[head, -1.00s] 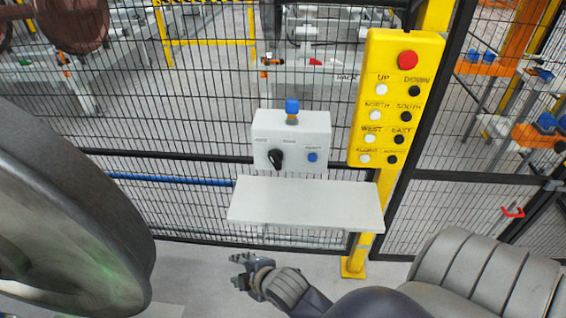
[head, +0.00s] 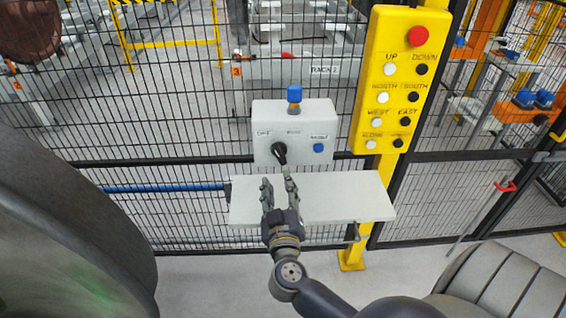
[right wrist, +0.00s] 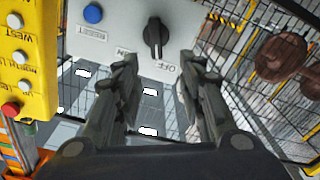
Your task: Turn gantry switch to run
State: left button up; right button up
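The gantry switch is a black rotary knob (head: 279,152) on the front of a white control box (head: 262,117). In the right wrist view the knob (right wrist: 155,37) points along the picture's vertical, with an OFF label at its lower right and another label, partly hidden, at its lower left. My right gripper (head: 278,186) is open and empty, over the white shelf just below the box. In the right wrist view its two fingers (right wrist: 157,72) stand apart, with the knob ahead between them and not touched. My left gripper is not in view.
The box also bears a blue reset button (head: 318,147) and a blue-topped lamp (head: 294,95). A white shelf (head: 345,198) juts out below. A yellow pendant panel (head: 377,95) with a red button is at the right. A large wheel (head: 60,230) fills the left.

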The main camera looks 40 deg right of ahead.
aim_at(280, 158)
jog(key=shift+g, duration=0.4)
jog(key=x, duration=1.1)
jog(key=shift+s+d+f, duration=0.25)
jog(key=shift+s+d, duration=0.05)
jog(key=shift+d, duration=0.05)
jog(key=shift+c, duration=0.6)
grip_shut()
